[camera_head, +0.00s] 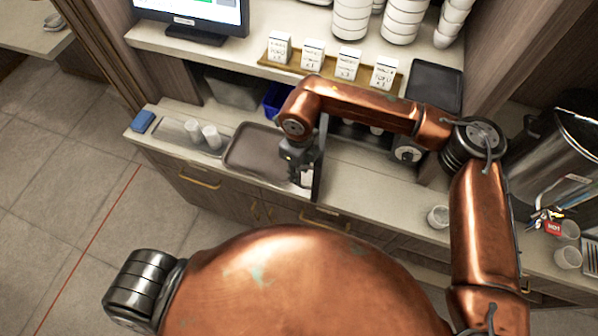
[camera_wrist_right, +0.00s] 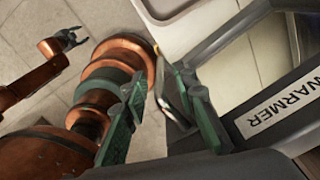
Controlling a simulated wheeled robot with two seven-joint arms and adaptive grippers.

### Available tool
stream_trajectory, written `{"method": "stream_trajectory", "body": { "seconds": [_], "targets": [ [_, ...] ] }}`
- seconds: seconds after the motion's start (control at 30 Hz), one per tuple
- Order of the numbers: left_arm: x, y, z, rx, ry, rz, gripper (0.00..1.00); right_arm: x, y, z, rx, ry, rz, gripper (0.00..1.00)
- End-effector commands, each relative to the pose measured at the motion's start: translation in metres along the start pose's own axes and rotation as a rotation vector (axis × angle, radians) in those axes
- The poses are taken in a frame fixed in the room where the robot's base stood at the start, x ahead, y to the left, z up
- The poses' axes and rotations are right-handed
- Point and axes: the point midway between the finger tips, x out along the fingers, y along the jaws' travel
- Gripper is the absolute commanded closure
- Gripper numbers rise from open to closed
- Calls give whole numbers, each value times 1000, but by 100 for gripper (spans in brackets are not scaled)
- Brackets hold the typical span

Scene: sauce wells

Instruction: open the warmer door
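The warmer door (camera_head: 320,158) shows in the head view as a dark panel seen nearly edge-on, swung out from the warmer under the shelf. In the right wrist view its dark frame and the label "WARMER" (camera_wrist_right: 280,108) are close to my gripper. My right gripper (camera_head: 300,172) is at the door's left side, over the counter. In the right wrist view its green fingers (camera_wrist_right: 162,115) are apart, with a slim metallic handle (camera_wrist_right: 171,92) between them, nearer the right finger. Firm contact cannot be told. My left gripper (camera_wrist_right: 70,40) is far off, empty, its fingers apart.
A brown tray (camera_head: 232,158) and white cups (camera_head: 203,134) are on the counter left of the door. A blue item (camera_head: 143,121) lies at the left end. A white cup (camera_head: 438,216) and a large metal urn (camera_head: 555,165) stand right. Boxes (camera_head: 347,64) line the shelf above.

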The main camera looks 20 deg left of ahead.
Motion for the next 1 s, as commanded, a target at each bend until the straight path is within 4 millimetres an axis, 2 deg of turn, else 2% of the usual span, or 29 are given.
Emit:
{"method": "stream_trajectory", "body": {
  "seconds": [0.3, 0.5, 0.7, 1.0],
  "targets": [
    [0, 1, -2, 1, 2, 1, 60, -64, 0, 1, 0, -1, -2, 74],
    [0, 1, -3, 1, 3, 1, 60, -96, -1, 0, 0, 0, -1, 74],
    [0, 1, -3, 1, 3, 1, 60, -110, 0, 0, 0, 1, 2, 74],
    [0, 1, -3, 1, 3, 1, 60, -110, 0, 0, -1, 1, 2, 74]
  ]
}}
